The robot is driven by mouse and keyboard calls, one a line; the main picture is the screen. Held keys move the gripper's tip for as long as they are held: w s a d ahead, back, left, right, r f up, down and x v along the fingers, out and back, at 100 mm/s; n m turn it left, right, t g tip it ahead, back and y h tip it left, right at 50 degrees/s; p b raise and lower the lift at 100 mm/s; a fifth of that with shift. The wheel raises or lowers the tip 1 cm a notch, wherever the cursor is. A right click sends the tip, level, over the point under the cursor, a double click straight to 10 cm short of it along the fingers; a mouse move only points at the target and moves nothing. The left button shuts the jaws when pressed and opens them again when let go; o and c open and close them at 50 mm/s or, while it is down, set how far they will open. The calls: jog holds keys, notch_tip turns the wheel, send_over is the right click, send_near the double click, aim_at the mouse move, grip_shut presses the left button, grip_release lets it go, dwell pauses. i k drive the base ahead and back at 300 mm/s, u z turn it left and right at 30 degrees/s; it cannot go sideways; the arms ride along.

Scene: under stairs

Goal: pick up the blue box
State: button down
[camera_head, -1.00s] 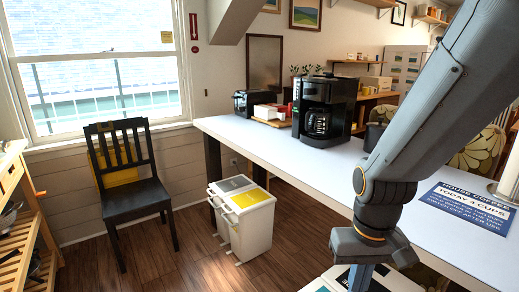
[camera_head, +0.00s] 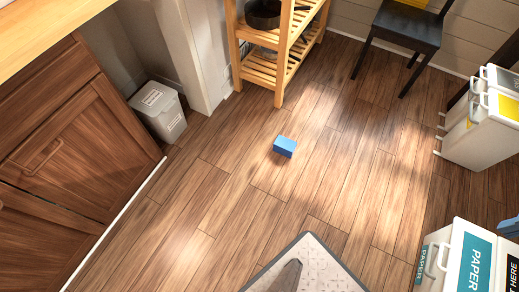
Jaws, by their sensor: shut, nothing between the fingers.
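The blue box (camera_head: 285,146) lies on the wooden floor near the middle of the view. It is small and stands alone, with clear floor on all sides. Nothing touches it from above. My gripper is not in view.
A wooden shelf rack (camera_head: 262,62) stands behind the box, and a black chair (camera_head: 408,32) is at the back right. A small lidded bin (camera_head: 160,112) sits by the brown cabinet (camera_head: 75,140) at left. White recycling bins (camera_head: 482,135) stand at right. The floor between is free.

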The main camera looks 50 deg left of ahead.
aim_at(283, 145)
jog(key=u, duration=4.05)
jog(key=i, duration=1.45)
jog(key=z, duration=3.35)
